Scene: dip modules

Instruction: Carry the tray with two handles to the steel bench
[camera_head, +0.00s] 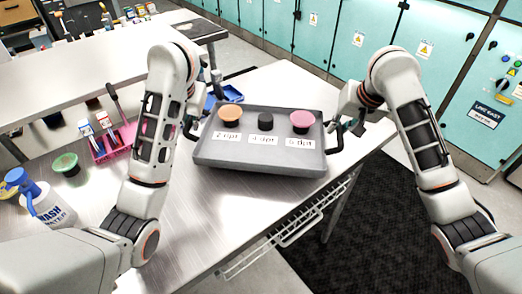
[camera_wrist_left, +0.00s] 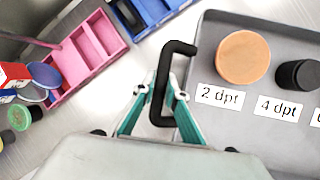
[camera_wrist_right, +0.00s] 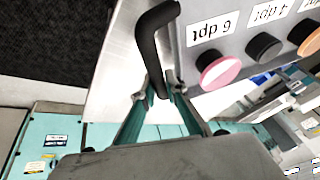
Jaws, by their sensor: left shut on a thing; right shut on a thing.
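The grey tray (camera_head: 215,150) is over the steel bench (camera_head: 160,235) in the head view and looks roughly level. I cannot tell whether it rests on the top or hangs just above it. It carries an orange-capped, a black and a pink-capped item, with labels reading 2, 4 and 6 dpt. My left gripper (camera_wrist_left: 158,98) is shut on the black left handle (camera_wrist_left: 163,75). My right gripper (camera_wrist_right: 157,97) is shut on the black right handle (camera_wrist_right: 147,45). The tray's near right corner lies close to the bench's front edge.
A pink rack (camera_head: 110,146), a green-lidded pot (camera_head: 66,164) and a wash bottle (camera_head: 45,203) stand at the left. A blue bin (camera_wrist_left: 160,12) is behind the tray's left end. Teal cabinets (camera_head: 350,50) line the back; a dark mat (camera_head: 375,215) covers floor at right.

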